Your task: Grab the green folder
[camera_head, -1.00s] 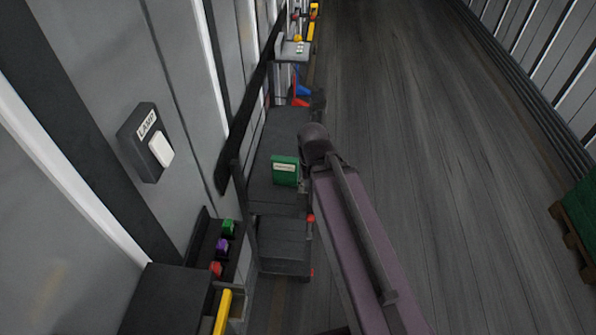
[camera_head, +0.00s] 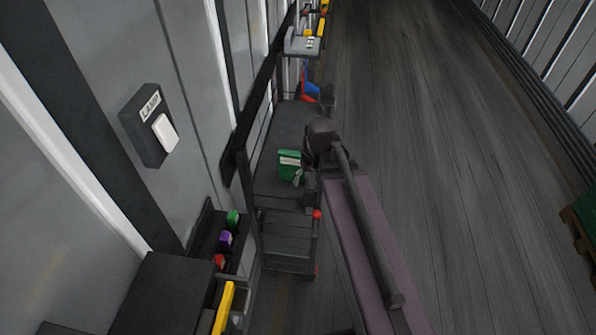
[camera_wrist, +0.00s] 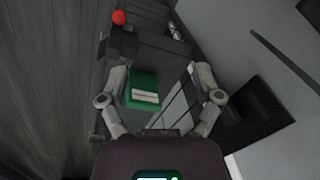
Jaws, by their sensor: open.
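The green folder (camera_head: 289,162) stands on a dark cart platform (camera_head: 275,187) beside the wall, with a pale label on its face. It also shows in the wrist view (camera_wrist: 142,88), between the two fingers and a little beyond them. My gripper (camera_wrist: 160,88) is open and empty, with one finger on each side of the folder in that view. In the head view my gripper (camera_head: 300,178) is just in front of the folder and hides its right part. I cannot tell whether a finger touches it.
A lamp switch (camera_head: 150,125) is on the grey wall at left. A dark shelf with green, purple and red blocks (camera_head: 226,240) stands nearer. A small grey table (camera_head: 308,44) is farther along the wall. The floor (camera_head: 430,150) on the right is clear, with a pallet (camera_head: 580,235) at its edge.

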